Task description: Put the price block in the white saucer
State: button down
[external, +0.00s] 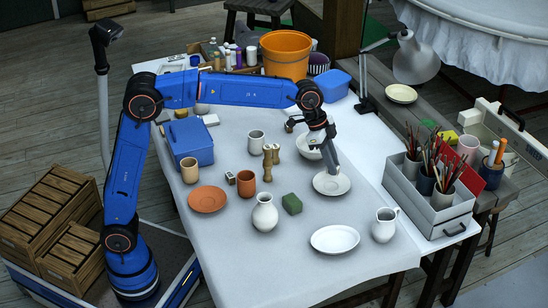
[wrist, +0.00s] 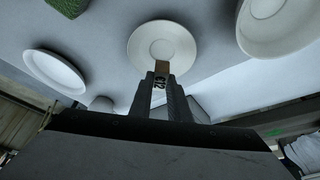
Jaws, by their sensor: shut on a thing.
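The price block (wrist: 159,86) is a small tan and white block with dark marks on its face. It sits between the fingers of my gripper (wrist: 161,80), which is shut on it. The white saucer (wrist: 145,40) lies just beyond the fingertips in the wrist view. In the external view my gripper (external: 334,170) points down over the white saucer (external: 322,187), and the block is too small to make out there. The exact height of the block above the saucer cannot be told.
A white bowl (external: 309,152) stands behind the saucer. An oval white plate (external: 335,239), a green block (external: 292,204), a white vase (external: 265,216) and a pitcher (external: 384,226) stand in front. A grey tool tray (external: 436,217) is at the right.

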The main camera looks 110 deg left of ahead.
jog(key=shift+f, duration=2.8)
jog(key=shift+f, duration=0.1)
jog(key=c, duration=1.7)
grip_release()
jog(key=shift+o, duration=0.2)
jog(key=v, duration=1.2)
